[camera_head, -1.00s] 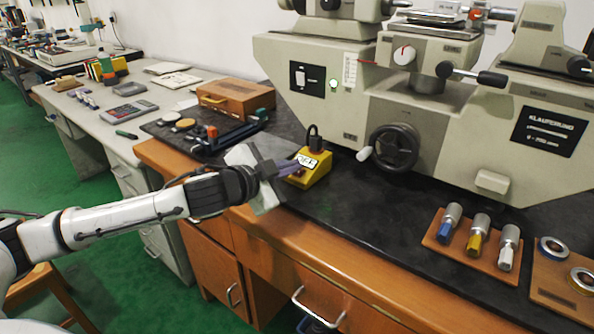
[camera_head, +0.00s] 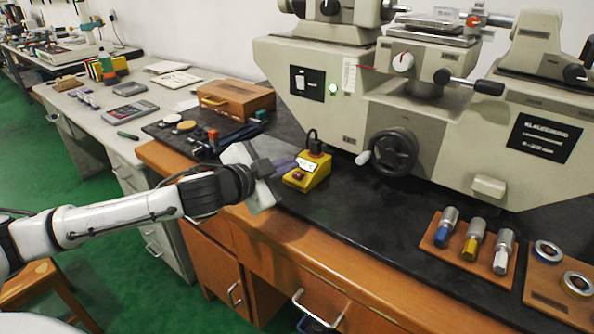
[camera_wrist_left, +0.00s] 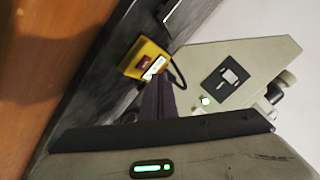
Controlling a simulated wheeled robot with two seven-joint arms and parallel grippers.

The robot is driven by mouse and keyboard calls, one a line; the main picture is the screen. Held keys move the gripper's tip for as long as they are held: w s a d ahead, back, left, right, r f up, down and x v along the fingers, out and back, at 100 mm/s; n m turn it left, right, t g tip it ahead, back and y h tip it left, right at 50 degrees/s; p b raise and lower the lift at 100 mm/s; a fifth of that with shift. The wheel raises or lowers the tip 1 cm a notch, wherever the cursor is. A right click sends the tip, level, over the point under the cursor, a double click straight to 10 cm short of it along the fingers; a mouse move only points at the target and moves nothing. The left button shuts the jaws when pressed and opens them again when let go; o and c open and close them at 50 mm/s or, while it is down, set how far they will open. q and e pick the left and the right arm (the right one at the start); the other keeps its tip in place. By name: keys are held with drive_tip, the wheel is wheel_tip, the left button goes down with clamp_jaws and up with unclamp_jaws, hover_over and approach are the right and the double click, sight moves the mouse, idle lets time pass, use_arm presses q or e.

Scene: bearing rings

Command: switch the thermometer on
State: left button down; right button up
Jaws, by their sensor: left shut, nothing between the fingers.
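A small yellow box (camera_head: 318,178) with a red button, a white label or display and a black plug with a cable stands on the dark bench top. I take it for the thermometer, but cannot read its face. My left gripper (camera_head: 291,163) is shut and empty, just left of the box. Its dark fingers (camera_wrist_left: 156,108) point toward the box in the wrist view. Contact cannot be told. My right gripper is out of view.
A large grey measuring machine (camera_head: 300,52) with a handwheel (camera_head: 392,152) and a green lamp (camera_head: 334,89) stands behind the box. A wooden case (camera_head: 237,98) is at the back left. A rack (camera_head: 436,243) of colored-tip cylinders and a ring board (camera_head: 545,300) lie right. The bench front is clear.

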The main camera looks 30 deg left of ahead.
use_arm(q)
drive_tip(key=r+p, duration=0.1)
drive_tip(key=s+r+p, duration=0.2)
drive_tip(key=r, duration=0.1)
drive_tip(key=shift+a+r, duration=0.1)
